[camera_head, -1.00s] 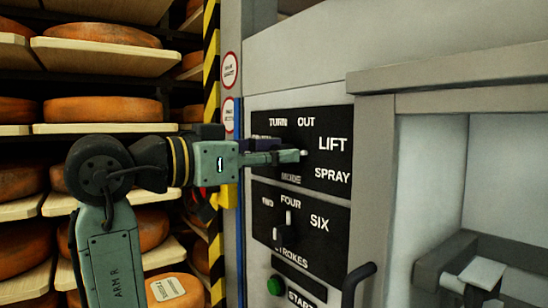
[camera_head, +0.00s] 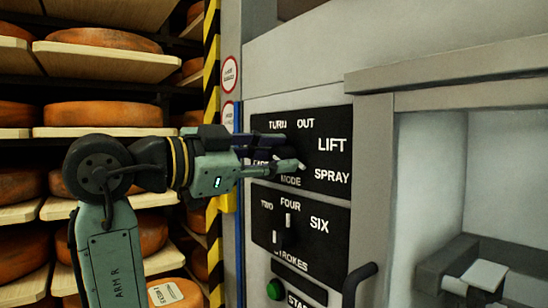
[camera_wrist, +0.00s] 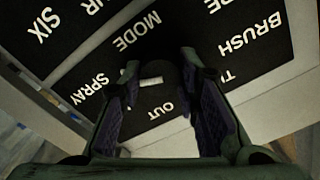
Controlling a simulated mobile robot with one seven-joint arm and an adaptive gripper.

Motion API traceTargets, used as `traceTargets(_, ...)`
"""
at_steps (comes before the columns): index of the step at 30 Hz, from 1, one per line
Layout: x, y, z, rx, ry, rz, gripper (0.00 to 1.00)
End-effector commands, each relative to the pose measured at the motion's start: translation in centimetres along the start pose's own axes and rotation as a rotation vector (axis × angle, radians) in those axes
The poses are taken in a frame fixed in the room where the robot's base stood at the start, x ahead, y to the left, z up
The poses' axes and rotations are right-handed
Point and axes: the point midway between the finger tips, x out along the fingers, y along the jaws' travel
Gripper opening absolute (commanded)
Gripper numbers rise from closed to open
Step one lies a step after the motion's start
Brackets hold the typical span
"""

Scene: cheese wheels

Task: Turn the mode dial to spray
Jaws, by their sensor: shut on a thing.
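The mode dial (camera_wrist: 168,74) is a dark knob with a white pointer mark, on the upper black panel of the machine. My gripper (camera_head: 290,156) is shut on the dial, its fingers on either side of it and rolled over at a slant. In the head view the white pointer (camera_head: 301,166) sticks out past the fingers, down and right toward the word SPRAY (camera_head: 332,176). In the wrist view the mark also points toward the SPRAY label (camera_wrist: 90,88). My fingers hide most of the dial and some left-hand labels in the head view.
Below is a strokes panel (camera_head: 325,250) with a small white-marked dial, then a green start button (camera_head: 275,289). A dark handle (camera_head: 357,283) and an open grey bay (camera_head: 430,190) lie right. Shelves of orange cheese wheels (camera_head: 103,114) stand left.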

Motion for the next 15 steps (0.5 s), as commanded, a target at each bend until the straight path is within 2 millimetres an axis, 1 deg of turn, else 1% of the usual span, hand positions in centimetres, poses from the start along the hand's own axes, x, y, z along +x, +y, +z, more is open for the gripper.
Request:
traceTargets(11,-0.01,-0.06,-0.07,0.005,0.001,-0.002,0.02)
traceTargets(12,-0.01,-0.06,-0.07,0.005,0.001,-0.002,0.32)
traceTargets(15,-0.01,-0.05,-0.06,0.005,0.001,-0.002,0.39)
